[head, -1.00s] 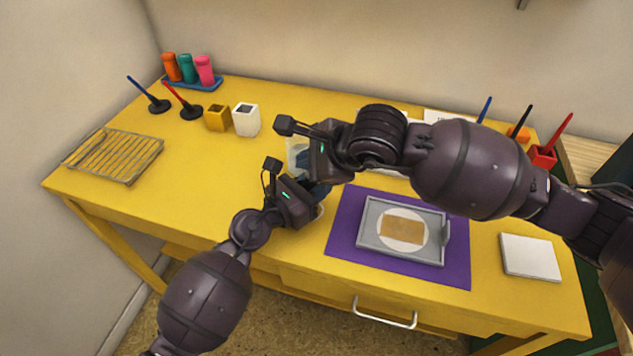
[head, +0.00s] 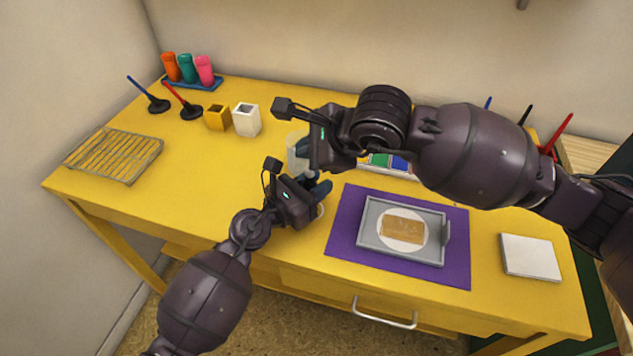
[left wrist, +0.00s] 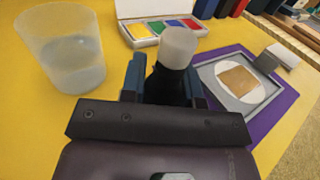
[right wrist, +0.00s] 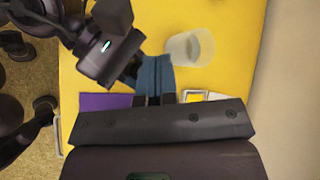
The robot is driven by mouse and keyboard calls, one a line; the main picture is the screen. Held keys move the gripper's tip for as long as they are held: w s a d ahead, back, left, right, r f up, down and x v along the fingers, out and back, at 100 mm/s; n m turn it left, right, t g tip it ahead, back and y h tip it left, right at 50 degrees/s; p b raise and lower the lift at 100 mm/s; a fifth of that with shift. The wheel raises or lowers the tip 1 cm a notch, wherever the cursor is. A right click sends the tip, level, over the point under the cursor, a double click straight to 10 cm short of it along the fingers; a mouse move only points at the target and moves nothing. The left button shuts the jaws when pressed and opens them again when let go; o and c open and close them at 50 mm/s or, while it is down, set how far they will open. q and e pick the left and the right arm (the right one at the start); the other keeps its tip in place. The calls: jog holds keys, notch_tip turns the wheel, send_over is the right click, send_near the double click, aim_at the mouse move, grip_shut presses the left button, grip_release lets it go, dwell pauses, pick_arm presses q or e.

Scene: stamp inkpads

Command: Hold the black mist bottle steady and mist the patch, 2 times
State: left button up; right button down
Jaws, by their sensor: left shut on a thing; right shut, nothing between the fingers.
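My left gripper (head: 318,186) is shut around the black mist bottle (left wrist: 168,86), which stands between its blue fingers in the left wrist view. The bottle's pale top shows above the fingers. In the head view the grippers mostly hide the bottle. My right gripper (head: 306,150) is shut and empty, above and behind the left one; its blue fingers (right wrist: 153,78) meet in the right wrist view. The brown square patch (head: 402,228) lies on a white disc in a grey tray (head: 370,244), right of the bottle. Faint lighter marks show on the patch.
The tray sits on a purple mat (head: 343,236). A clear cup (left wrist: 65,55) stands left of the bottle. A colour inkpad box (left wrist: 162,29) is behind. A wire rack (head: 113,156) is at left, a white block (head: 530,257) at right. The left-middle table is clear.

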jog(key=shift+r, duration=2.2)
pick_arm(q)
jog(key=o, duration=1)
jog(key=v, duration=1.2)
